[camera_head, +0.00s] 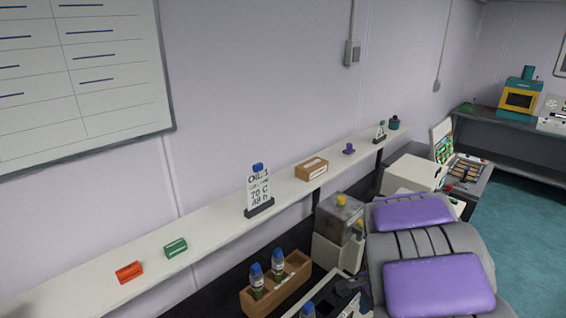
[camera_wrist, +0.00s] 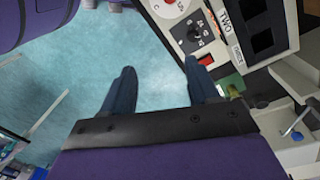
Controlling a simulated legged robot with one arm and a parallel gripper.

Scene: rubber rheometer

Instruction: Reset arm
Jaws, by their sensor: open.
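My gripper (camera_wrist: 158,82) shows in the wrist view with its two dark fingers spread apart and nothing between them. It hangs over the teal floor (camera_wrist: 70,105), beside a white control panel with a dark knob (camera_wrist: 193,34) and a red switch (camera_wrist: 206,60). My purple and grey arm links show at the lower right of the head view, where the gripper itself is not visible.
Teal floor (camera_head: 535,220) is clear at right.

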